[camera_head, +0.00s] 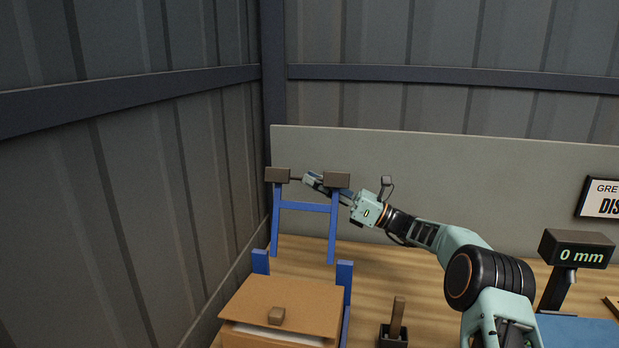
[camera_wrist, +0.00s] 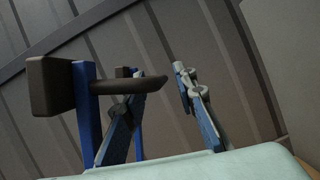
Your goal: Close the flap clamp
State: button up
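A blue upright frame with dark blocks on its two top ends, which looks like the flap clamp (camera_head: 306,206), stands raised behind a brown box (camera_head: 285,298). A thin dark bar (camera_head: 296,179) runs between the blocks. My gripper (camera_head: 311,181) reaches in from the right to the frame's top, partly hidden by the right block. In the wrist view, my gripper (camera_wrist: 162,84) is open, its fingers well apart. The dark bar (camera_wrist: 118,86) crosses the left finger and its end reaches into the gap. I cannot tell whether they touch. A block (camera_wrist: 48,86) and blue post (camera_wrist: 86,112) are at the left.
Two short blue posts (camera_head: 345,276) stand at the box's back corners. A dark holder with a wooden handle (camera_head: 396,318) and a display reading 0 mm (camera_head: 577,250) stand to the right. Grey walls enclose the left corner.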

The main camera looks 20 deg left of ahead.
jog(key=shift+x, duration=0.85)
jog(key=shift+c, duration=0.4)
grip_shut()
